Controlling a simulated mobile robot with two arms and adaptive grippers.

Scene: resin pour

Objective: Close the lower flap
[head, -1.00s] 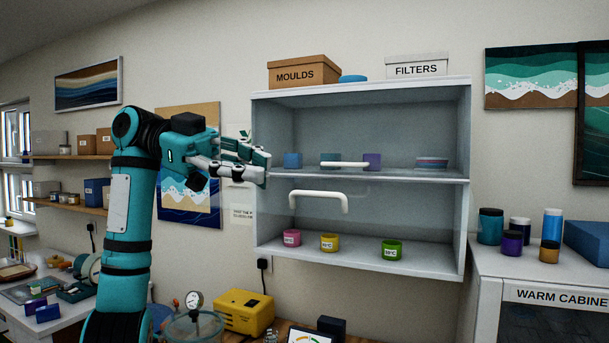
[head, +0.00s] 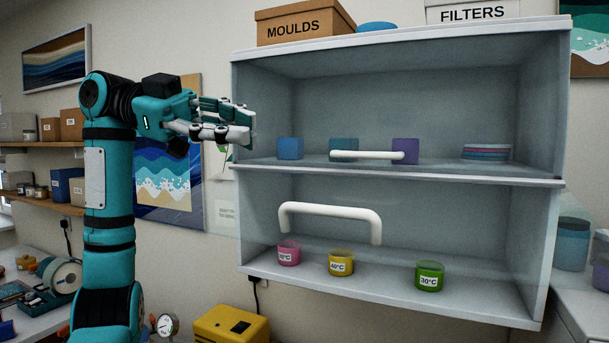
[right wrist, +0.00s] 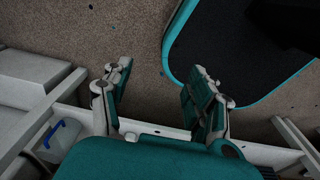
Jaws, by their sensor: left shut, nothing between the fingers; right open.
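The wall cabinet (head: 400,176) has an upper and a lower compartment with clear flaps. The lower flap's white handle (head: 330,209) shows its bar above its two posts, so the flap seems swung outward; its clear pane is hard to make out. The upper flap's white handle (head: 367,156) looks flat in front of the upper compartment. My left gripper (head: 250,127) is shut and empty at the cabinet's left edge, level with the upper compartment and above and left of the lower handle. My right gripper (right wrist: 160,92) is open and empty over the floor in the right wrist view.
Pink (head: 289,254), yellow (head: 341,262) and green (head: 430,276) cups stand in the lower compartment. A MOULDS box (head: 300,25) and a FILTERS box (head: 473,13) sit on top. A yellow device (head: 232,326) is below left.

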